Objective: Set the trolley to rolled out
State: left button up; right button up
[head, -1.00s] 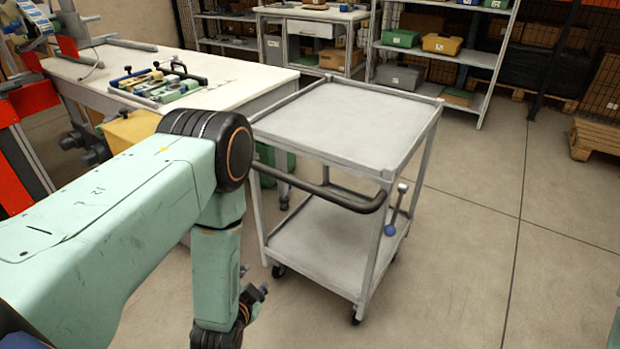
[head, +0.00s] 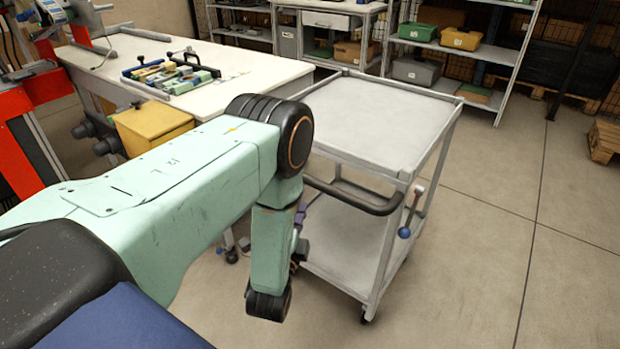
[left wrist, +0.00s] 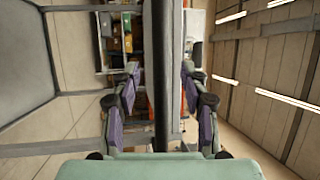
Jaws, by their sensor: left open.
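The grey trolley (head: 378,118) stands upright on castors right of my left arm in the head view, with a flat top and a lower shelf. Its dark push handle (head: 355,198) runs along the near side. My left gripper (head: 301,215) is at the handle's left end, partly hidden behind my own arm. In the left wrist view the open gripper (left wrist: 161,74) has its purple-padded fingers on either side of the dark handle bar (left wrist: 162,118), with gaps on both sides. A lever with a blue ball (head: 405,231) hangs at the trolley's near right corner. My right gripper is not seen.
A white workbench (head: 230,72) with a tool tray (head: 170,73) stands left of the trolley, close to it. A yellow box (head: 150,127) is under its front edge. Shelves (head: 455,50) stand behind.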

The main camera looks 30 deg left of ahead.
aim_at(306, 179)
pick_arm(q)
jog(key=shift+b+x, duration=0.9)
jog(key=shift+x, duration=2.95)
grip_shut()
